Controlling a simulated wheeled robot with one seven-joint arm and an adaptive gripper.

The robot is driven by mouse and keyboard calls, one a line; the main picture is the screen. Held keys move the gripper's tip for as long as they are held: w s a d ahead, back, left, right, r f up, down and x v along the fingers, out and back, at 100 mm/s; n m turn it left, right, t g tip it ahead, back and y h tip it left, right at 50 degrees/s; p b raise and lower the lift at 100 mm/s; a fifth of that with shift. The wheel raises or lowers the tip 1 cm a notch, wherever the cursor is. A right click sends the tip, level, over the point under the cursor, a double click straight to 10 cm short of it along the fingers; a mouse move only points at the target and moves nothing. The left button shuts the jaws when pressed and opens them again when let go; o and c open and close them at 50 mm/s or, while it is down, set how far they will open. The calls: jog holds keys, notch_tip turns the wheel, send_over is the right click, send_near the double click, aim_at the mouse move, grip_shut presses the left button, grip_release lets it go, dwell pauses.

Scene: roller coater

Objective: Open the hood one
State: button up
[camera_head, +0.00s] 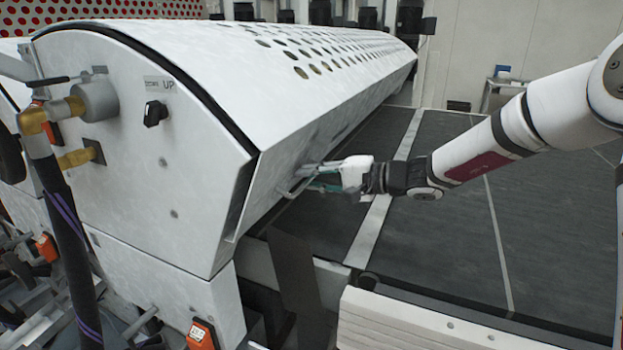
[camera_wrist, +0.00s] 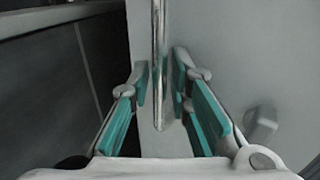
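The hood (camera_head: 210,62) is a long white curved cover with rows of oval holes. It looks lowered over the machine. A thin metal handle (camera_head: 287,187) sticks out near its lower front edge. My gripper (camera_head: 308,180) is at this handle. In the wrist view, the handle bar (camera_wrist: 158,60) runs between the two teal-padded fingers of my gripper (camera_wrist: 162,82). The fingers are apart, with a narrow gap on each side of the bar, and do not appear to press on it. The hood's pale surface (camera_wrist: 225,50) lies behind the right finger.
The machine's white end panel (camera_head: 140,190) carries a black knob marked "UP" (camera_head: 155,113), brass fittings and a dark hose (camera_head: 65,220). A dark flat bed (camera_head: 450,230) extends right of the hood. A pale ribbed block (camera_head: 430,325) lies at the front.

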jog(key=shift+c, duration=0.5)
grip_shut()
jog(key=shift+r, duration=0.15)
